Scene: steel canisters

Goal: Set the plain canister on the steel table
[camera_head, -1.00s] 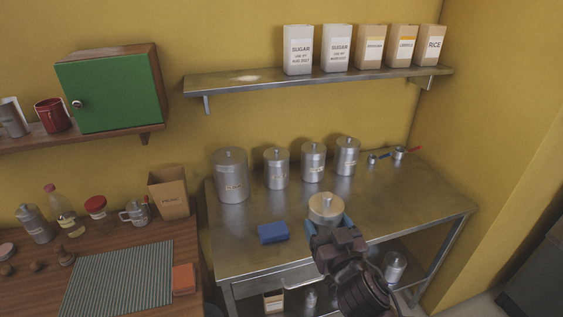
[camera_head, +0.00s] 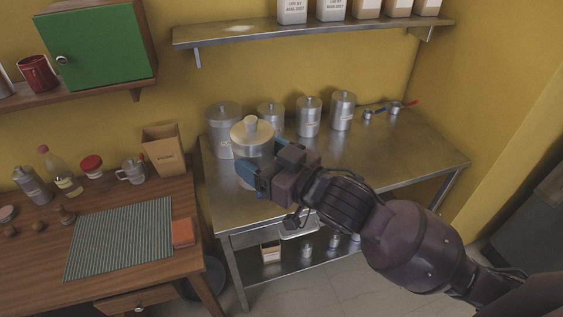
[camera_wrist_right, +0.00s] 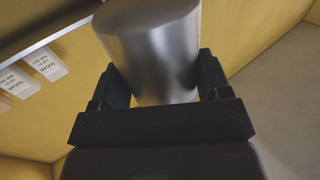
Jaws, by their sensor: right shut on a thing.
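My right gripper (camera_head: 256,172) is shut around a plain steel canister (camera_head: 252,144) with a round knobbed lid. In the head view it is over the left part of the steel table (camera_head: 390,172), in front of the two leftmost standing canisters. It looks held above the table, but its base is hidden by the gripper. In the right wrist view the smooth canister (camera_wrist_right: 155,50) stands between both fingers, with no label showing. My left gripper is not in view.
Several labelled canisters (camera_head: 309,117) stand along the table's back, with small pans (camera_head: 396,107) to their right. The table's middle and right are clear. A wall shelf (camera_head: 310,32) hangs above. A wooden counter (camera_head: 190,265) with a striped mat adjoins at left.

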